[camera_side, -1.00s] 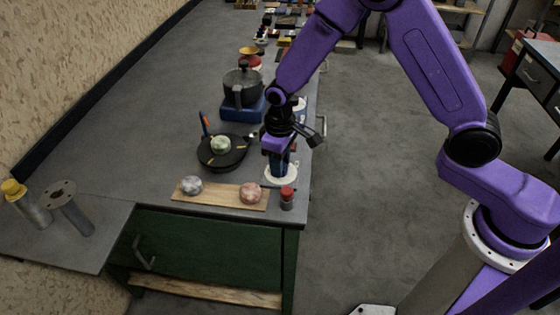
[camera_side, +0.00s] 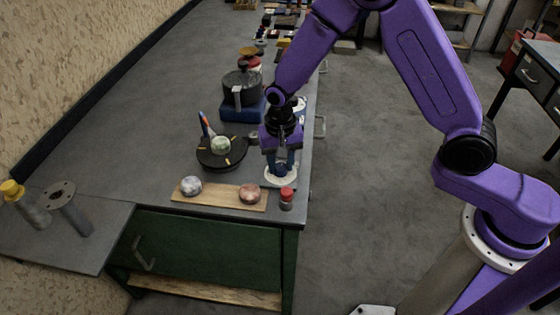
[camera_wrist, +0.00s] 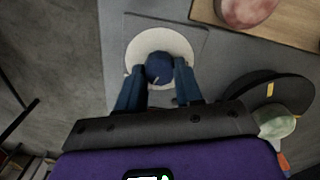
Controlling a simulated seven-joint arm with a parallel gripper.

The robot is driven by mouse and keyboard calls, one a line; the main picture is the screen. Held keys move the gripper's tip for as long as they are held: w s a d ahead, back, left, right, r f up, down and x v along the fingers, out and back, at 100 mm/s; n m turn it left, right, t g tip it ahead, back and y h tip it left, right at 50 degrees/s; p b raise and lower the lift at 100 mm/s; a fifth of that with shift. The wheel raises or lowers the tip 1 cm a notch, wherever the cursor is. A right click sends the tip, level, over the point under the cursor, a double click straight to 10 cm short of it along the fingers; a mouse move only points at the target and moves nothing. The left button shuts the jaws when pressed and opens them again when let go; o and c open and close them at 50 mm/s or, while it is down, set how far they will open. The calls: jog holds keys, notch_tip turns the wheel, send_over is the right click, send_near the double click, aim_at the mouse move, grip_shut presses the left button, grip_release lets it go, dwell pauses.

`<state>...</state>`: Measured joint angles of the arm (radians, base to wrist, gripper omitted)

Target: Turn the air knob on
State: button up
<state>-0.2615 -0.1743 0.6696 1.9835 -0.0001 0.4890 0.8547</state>
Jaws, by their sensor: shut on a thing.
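A blue round knob (camera_wrist: 159,68) with a pale mark on it sits on a white round base (camera_wrist: 176,38) in the wrist view. The same white base shows near the bench's right edge in the side view (camera_side: 281,182). My gripper (camera_side: 281,166) points down over the base and hides the knob in the side view. In the wrist view, the blue fingers of my gripper (camera_wrist: 158,78) stand on either side of the knob and are shut on it.
A wooden board (camera_side: 220,197) with two stone-like balls lies in front, beside a red-capped jar (camera_side: 286,200). A black pan (camera_side: 209,158) holding a greenish ball is left of my gripper. A dark pot (camera_side: 238,88) on a blue stand (camera_side: 240,112) is behind.

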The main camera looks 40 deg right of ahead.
aim_at(281, 166)
jog(key=shift+m, duration=1.2)
jog(key=o, duration=1)
jog(key=shift+o, duration=0.2)
jog(key=shift+r, duration=0.1)
notch_tip(281, 166, up, 17)
jog(key=shift+r, duration=0.15)
